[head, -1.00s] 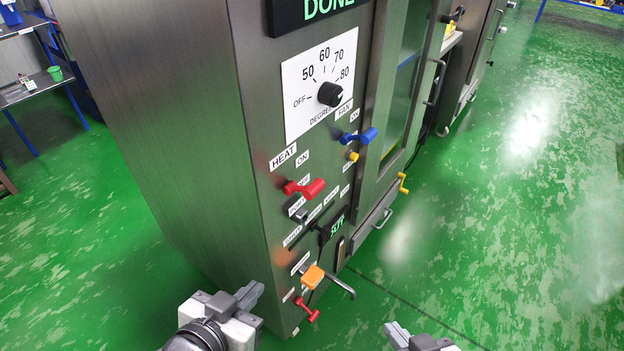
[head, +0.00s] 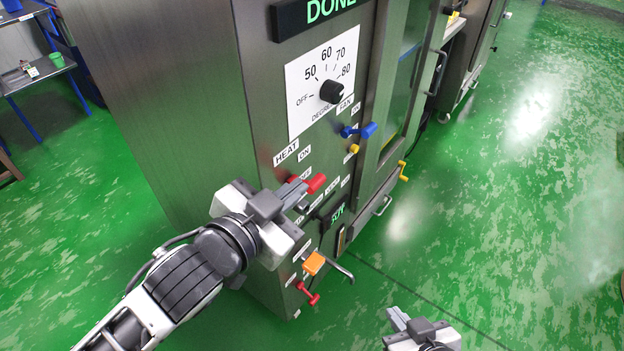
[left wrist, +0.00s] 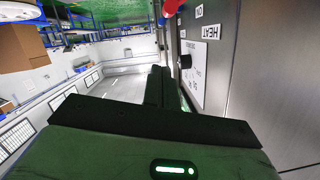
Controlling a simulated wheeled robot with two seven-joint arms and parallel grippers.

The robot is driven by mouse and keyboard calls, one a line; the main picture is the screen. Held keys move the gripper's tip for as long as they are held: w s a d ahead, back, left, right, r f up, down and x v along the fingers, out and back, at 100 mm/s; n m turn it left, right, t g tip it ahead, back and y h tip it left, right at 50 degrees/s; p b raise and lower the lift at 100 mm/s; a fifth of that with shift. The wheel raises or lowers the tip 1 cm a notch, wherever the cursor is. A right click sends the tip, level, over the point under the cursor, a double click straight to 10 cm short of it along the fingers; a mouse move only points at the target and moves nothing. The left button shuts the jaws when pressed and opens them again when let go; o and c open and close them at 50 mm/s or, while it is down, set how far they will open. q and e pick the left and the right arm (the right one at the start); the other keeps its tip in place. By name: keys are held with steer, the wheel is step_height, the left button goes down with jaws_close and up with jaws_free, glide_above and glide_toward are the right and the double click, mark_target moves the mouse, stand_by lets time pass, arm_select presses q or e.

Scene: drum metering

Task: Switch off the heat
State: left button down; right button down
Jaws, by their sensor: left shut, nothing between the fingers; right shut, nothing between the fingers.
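The red heat lever (head: 316,183) sticks out from the grey cabinet's front, below the HEAT label (head: 286,152) and the ON label. It points to the right in the head view. My left gripper (head: 299,190) is shut and empty, its fingertips right at the lever and covering its base. I cannot tell whether they touch. The lever's red tip also shows at the top of the left wrist view (left wrist: 172,6), as does the HEAT label (left wrist: 211,32). My right gripper (head: 402,322) is shut and empty, low in front of the cabinet, away from the controls.
A black dial (head: 331,91) and a blue fan lever (head: 360,131) sit above and right of the red lever. An orange handle (head: 313,263) and a lower red handle (head: 308,293) are below. The green floor (head: 510,220) at right is clear.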

arm_select(q)
glide_above(314, 186)
steer(key=s, duration=0.2)
steer(key=f, duration=0.2)
steer(key=shift+w+f, duration=0.15)
steer(key=shift+f, duration=0.45)
steer(key=shift+w+f, duration=0.15)
steer(key=shift+f, duration=0.4)
steer(key=shift+w+a+f, duration=0.15)
steer(key=shift+f, duration=0.5)
steer(key=shift+f, duration=0.1)
steer(key=shift+f, duration=0.1)
steer(key=shift+m, duration=0.3)
